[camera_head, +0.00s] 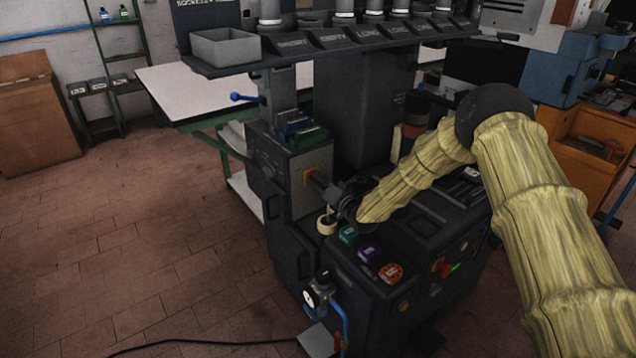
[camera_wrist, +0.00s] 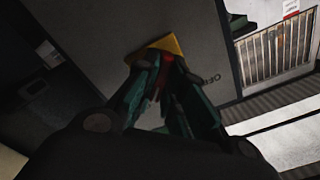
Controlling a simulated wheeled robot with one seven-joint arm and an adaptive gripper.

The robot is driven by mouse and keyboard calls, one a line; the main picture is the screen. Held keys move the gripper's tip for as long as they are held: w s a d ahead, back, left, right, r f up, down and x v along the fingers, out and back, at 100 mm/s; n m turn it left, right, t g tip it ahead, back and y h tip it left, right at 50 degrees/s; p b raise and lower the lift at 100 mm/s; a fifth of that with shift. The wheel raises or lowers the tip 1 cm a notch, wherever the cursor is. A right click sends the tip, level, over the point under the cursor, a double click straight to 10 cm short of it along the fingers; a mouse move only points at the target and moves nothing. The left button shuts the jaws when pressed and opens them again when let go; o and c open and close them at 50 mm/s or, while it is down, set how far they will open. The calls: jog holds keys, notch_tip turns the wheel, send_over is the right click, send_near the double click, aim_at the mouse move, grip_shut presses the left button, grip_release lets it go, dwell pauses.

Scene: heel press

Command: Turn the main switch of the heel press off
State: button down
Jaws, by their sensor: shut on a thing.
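The heel press (camera_head: 385,110) is a dark machine in the middle of the head view. Its main switch is a red knob (camera_wrist: 167,60) on a yellow plate (camera_wrist: 172,44), set on a grey panel. The yellow plate (camera_head: 308,174) also shows in the head view, partly covered by my gripper (camera_head: 318,181). In the wrist view my gripper (camera_wrist: 163,72) reaches the panel with its two fingers on either side of the red knob, shut on it. The fingers hide most of the knob, so I cannot tell its exact angle.
A lower console with coloured items, among them an orange one (camera_head: 391,273), lies below my arm. A blue-knobbed lever (camera_head: 246,97) sticks out left of the panel. A shelf with a grey bin (camera_head: 225,47) overhangs above. The floor at left is clear.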

jog(key=shift+f+n, duration=0.1)
jog(key=shift+n, duration=0.2)
jog(key=shift+n+b, duration=4.4)
jog(key=shift+n, duration=4.3)
jog(key=c, duration=1.5)
grip_release()
jog(key=shift+d, duration=0.1)
